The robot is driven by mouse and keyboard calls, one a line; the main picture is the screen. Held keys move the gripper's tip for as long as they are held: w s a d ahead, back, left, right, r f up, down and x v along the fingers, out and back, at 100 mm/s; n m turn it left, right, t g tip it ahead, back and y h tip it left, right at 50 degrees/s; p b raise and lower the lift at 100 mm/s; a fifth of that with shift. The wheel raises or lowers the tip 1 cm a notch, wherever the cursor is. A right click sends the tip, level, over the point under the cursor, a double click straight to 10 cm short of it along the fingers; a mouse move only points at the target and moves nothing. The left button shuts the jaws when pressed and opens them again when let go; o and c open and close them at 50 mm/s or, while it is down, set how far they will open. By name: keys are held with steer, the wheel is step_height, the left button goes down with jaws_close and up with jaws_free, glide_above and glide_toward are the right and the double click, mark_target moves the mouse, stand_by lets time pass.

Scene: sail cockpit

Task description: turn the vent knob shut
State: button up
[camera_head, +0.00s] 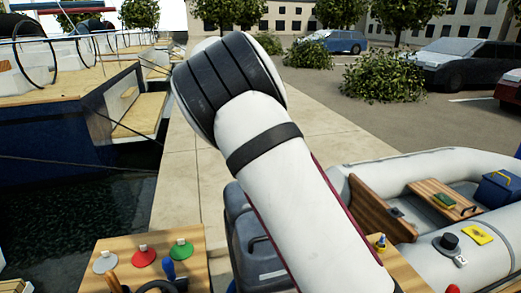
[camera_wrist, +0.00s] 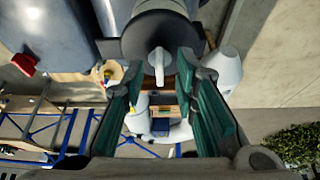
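In the wrist view, a dark round disc (camera_wrist: 160,33) with a pale, narrow lever-like handle (camera_wrist: 158,66) stands just beyond my fingertips; it looks like the vent knob, but I cannot be sure. My gripper (camera_wrist: 160,72) is open, with its teal-padded fingers to the left and right of the handle. There are visible gaps on both sides, and I cannot tell how far the tips reach along it. In the head view my arm fills the middle, and my gripper is out of sight.
A wooden panel (camera_head: 193,273) carries grey (camera_head: 105,262), red (camera_head: 144,257) and green (camera_head: 181,250) knobs. An inflatable boat (camera_head: 410,170) with a black knob (camera_head: 450,241) lies at right. A dark grey motor-like body (camera_head: 255,235) stands behind my arm. Paving (camera_head: 190,190) is clear.

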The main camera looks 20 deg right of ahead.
steer(key=shift+r, duration=0.1)
steer(key=v, duration=1.1)
steer(key=shift+a+r, duration=0.25)
steer(key=shift+r, duration=0.1)
steer(key=s+d+r+n+t+y, duration=0.15)
steer(key=s+d+n, duration=0.25)
steer(key=s, duration=0.5)
steer(key=s+d+r+n+y, duration=0.3)
steer(key=s+d, duration=0.2)
steer(key=s, duration=0.4)
steer(key=s+a+f+n+t, duration=0.1)
steer(key=s+f+n, duration=0.4)
steer(key=s, duration=0.6)
steer(key=s+a+f+n+t, duration=0.2)
steer(key=s+f+n, duration=0.3)
steer(key=s, duration=0.7)
steer(key=shift+s+a+n, duration=0.3)
steer(key=shift+n, duration=0.3)
